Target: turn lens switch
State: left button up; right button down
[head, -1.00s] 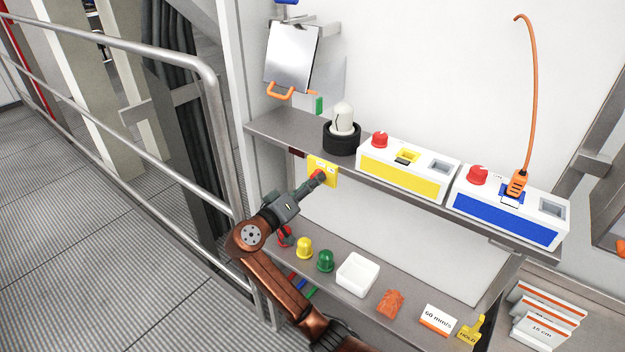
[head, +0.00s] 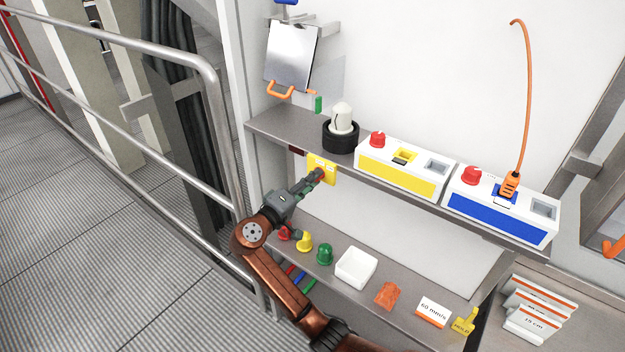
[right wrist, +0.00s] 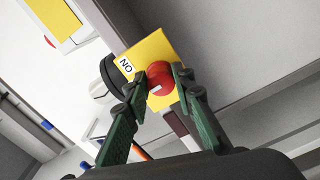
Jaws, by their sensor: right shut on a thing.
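The lens switch is a red round knob (right wrist: 161,78) with a white mark, on a yellow plate (head: 325,166) fixed below the front edge of the upper shelf. The plate also shows in the right wrist view (right wrist: 150,48), with a label reading "ON". My right gripper (head: 317,176) reaches up to the plate from the lower left. In the right wrist view its two green fingers (right wrist: 160,80) are shut on the red knob, one on each side. The fingers hide most of the knob in the head view. My left gripper does not show.
On the upper shelf (head: 275,122) stand a white lamp in a black base (head: 341,135), a yellow-fronted box (head: 398,178) and a blue-fronted box (head: 495,215). The lower shelf holds coloured caps (head: 325,254), a white tray (head: 373,267) and an orange piece (head: 387,295). A metal railing (head: 215,130) stands left.

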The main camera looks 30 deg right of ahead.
jog(key=c, duration=1.6)
grip_release()
jog(key=shift+a, duration=0.1)
jog(key=v, duration=1.2)
